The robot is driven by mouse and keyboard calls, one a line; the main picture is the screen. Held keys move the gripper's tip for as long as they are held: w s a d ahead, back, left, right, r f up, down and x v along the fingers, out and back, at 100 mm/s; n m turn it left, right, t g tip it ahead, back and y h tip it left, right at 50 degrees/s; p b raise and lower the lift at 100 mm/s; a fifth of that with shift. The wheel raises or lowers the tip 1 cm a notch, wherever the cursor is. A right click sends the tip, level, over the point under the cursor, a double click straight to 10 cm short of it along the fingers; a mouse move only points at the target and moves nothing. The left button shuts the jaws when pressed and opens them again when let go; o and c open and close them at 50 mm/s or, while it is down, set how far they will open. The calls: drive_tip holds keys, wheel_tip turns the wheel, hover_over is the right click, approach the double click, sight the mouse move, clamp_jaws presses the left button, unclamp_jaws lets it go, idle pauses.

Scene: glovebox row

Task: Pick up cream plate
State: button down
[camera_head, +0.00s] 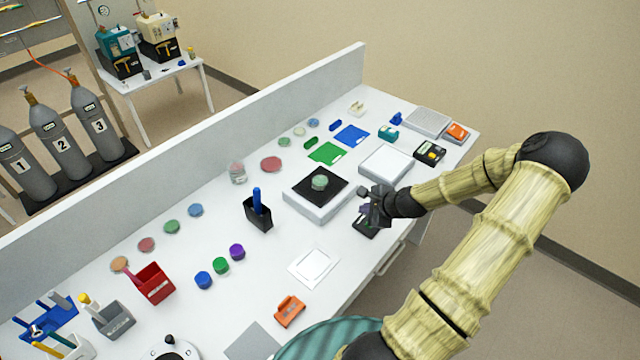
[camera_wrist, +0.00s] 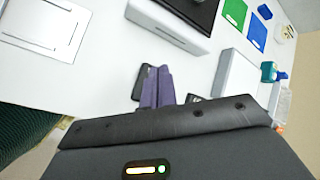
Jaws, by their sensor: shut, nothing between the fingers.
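A flat, pale off-white square plate (camera_head: 315,267) with a thin inner outline lies on the white bench near its front edge. It also shows at the upper left of the wrist view (camera_wrist: 42,27). I cannot tell for sure that its colour is cream. My gripper (camera_head: 370,208) is well to the right of this plate, above the bench's front edge. Its purple fingers (camera_wrist: 158,88) are shut together and empty. A dark flat device (camera_head: 365,224) is just below and beside the fingers, partly hidden by them.
A white block with a black top (camera_head: 318,192) bears a green dish left of my gripper. A white slab (camera_head: 386,164) stands behind it. A black pen holder (camera_head: 258,214) and an orange item (camera_head: 290,311) flank the plate. Bare bench lies between plate and gripper.

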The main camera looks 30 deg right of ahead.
drive_tip(key=s+a+r+n+g+b, duration=0.1)
drive_tip(key=s+a+r+n, duration=0.3)
drive_tip(key=a+n, duration=0.4)
drive_tip(key=s+a+r+n+g+h, duration=0.1)
drive_tip(key=s+a+r+n+g, duration=0.1)
drive_tip(key=a+r+n, duration=0.4)
drive_tip(key=s+a+r+n+g+b, duration=0.1)
drive_tip(key=s+a+r+n, duration=0.3)
drive_tip(key=a+n, duration=0.5)
drive_tip(key=s+a+g, duration=0.1)
drive_tip(key=a, duration=0.2)
drive_tip(key=shift+s+r+n+b, duration=0.3)
drive_tip(key=shift+s+r+b, duration=0.05)
drive_tip(key=shift+r, duration=0.05)
